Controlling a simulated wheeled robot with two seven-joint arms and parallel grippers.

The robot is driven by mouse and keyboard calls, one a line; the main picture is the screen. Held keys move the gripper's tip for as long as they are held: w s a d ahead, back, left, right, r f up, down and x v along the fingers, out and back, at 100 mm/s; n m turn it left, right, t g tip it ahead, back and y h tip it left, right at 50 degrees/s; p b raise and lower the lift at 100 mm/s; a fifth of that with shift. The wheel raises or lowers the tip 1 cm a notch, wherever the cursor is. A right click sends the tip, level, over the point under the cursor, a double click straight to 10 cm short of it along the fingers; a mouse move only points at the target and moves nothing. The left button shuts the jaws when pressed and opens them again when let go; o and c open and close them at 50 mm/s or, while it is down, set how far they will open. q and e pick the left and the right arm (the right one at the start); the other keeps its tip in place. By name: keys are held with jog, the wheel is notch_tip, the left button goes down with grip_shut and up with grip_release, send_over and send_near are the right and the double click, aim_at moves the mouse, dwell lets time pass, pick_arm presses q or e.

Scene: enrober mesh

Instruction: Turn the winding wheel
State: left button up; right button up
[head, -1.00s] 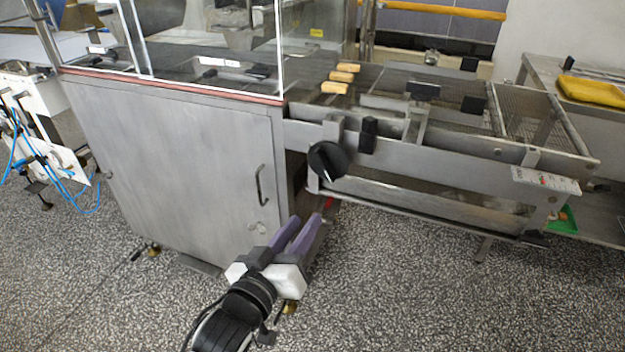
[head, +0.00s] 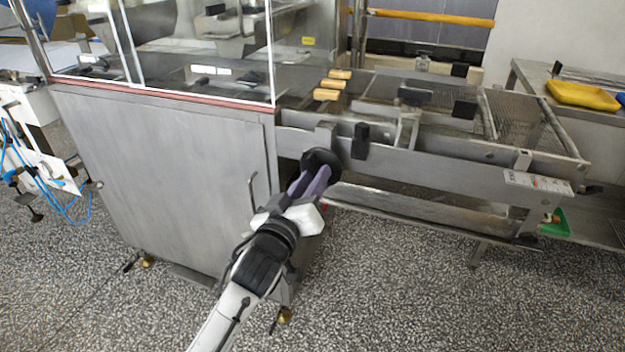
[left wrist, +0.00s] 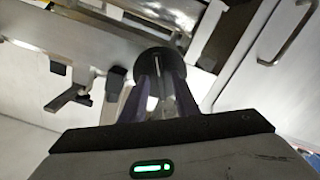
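The winding wheel is a black round disc (head: 321,157) on the front side of the conveyor frame, beside the cabinet's right edge. My left gripper (head: 312,176) reaches up to it from below, its two purple fingers parted and their tips over the wheel's lower part. In the left wrist view the wheel (left wrist: 158,61) sits straight ahead between the finger ends (left wrist: 160,90), with a pale strip at its middle. I cannot tell whether the fingers touch it. My right gripper is not in view.
The steel cabinet (head: 170,180) with its vertical handle stands just left of my left gripper. The conveyor frame (head: 440,165) extends right, with a black block (head: 360,141) close to the wheel. Orange-brown bars (head: 332,84) lie on the belt. The speckled floor (head: 400,290) is clear in front.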

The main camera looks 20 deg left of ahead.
pick_arm(q)
grip_shut()
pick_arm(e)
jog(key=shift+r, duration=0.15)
pick_arm(q)
jog(key=shift+r+m+p, duration=0.15)
jog(key=shift+m+p, duration=0.55)
jog(key=shift+m, duration=0.2)
jog(key=shift+d+m+p, duration=0.1)
jog(key=shift+m+p, duration=2.4)
jog(key=shift+m, duration=5.4)
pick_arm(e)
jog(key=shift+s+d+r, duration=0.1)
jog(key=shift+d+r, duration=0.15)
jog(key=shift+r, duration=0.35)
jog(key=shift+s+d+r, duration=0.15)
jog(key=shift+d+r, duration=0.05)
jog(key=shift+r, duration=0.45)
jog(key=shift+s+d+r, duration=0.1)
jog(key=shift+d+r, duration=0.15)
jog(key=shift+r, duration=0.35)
